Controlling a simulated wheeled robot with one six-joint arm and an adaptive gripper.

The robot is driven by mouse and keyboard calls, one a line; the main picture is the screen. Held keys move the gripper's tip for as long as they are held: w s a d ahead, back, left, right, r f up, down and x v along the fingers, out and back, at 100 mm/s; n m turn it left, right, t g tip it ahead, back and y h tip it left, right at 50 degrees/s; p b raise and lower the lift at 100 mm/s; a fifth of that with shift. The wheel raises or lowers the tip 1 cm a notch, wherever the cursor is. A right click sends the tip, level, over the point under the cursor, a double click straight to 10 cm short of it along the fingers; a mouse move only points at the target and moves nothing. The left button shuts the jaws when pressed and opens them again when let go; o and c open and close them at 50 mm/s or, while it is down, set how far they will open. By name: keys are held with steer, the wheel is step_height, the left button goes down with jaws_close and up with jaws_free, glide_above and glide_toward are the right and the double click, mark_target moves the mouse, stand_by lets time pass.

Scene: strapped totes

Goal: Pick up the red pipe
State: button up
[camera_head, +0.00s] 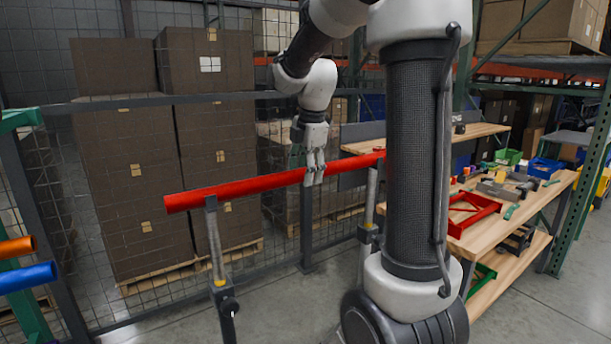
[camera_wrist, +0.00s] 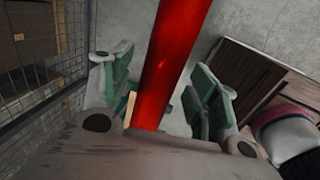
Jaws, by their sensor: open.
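The red pipe (camera_head: 240,188) is long and lies roughly level across two grey stands (camera_head: 215,245) in the head view. Its right end passes behind my arm. My gripper (camera_head: 315,175) points down at the pipe, right of its middle. In the wrist view the red pipe (camera_wrist: 162,70) runs between the two green-padded fingers of my gripper (camera_wrist: 160,95), with a gap to the finger on the right. The fingers are open and sit on either side of the pipe. Whether the left finger touches it I cannot tell.
A wire mesh fence (camera_head: 100,230) and stacked brown boxes (camera_head: 130,190) stand behind the pipe. A wooden workbench (camera_head: 500,225) with a red frame (camera_head: 470,212) and bins is at the right. Orange (camera_head: 15,247) and blue (camera_head: 25,277) pipe ends show at the left.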

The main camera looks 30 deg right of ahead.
jaws_close()
steer(key=shift+r, duration=0.1)
